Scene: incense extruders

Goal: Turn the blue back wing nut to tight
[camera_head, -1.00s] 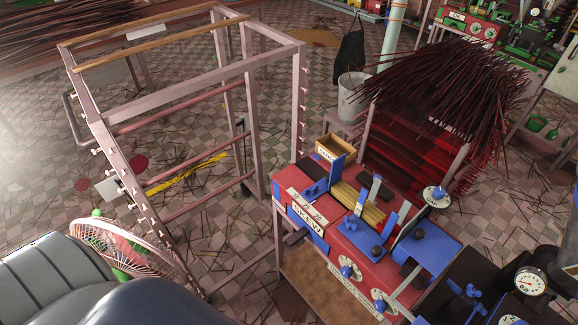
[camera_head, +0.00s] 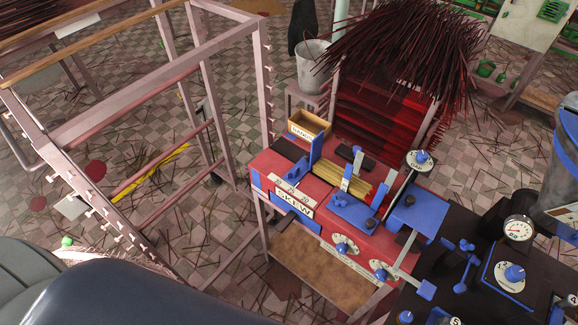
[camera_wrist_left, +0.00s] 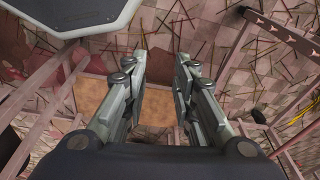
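The red and blue extruder bench marked SKEW (camera_head: 293,205) stands at centre in the head view. A small blue wing-shaped piece (camera_head: 340,200) sits on its blue plate. Blue wing nuts (camera_head: 464,248) also stand on the dark machine to the right; I cannot tell for sure which is the back one. In the left wrist view my left gripper (camera_wrist_left: 160,62) is open, with its two fingers apart and nothing between them. Tiled floor and a brown board (camera_wrist_left: 92,98) lie beyond it. No wing nut shows there. My right gripper is not in view.
A pink metal rack (camera_head: 130,100) stands left of the bench. A bundle of dark incense sticks (camera_head: 405,45) lies behind it, near a grey bucket (camera_head: 312,68). A brown shelf (camera_head: 315,270) is below the bench. A pressure gauge (camera_head: 519,228) stands at the right.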

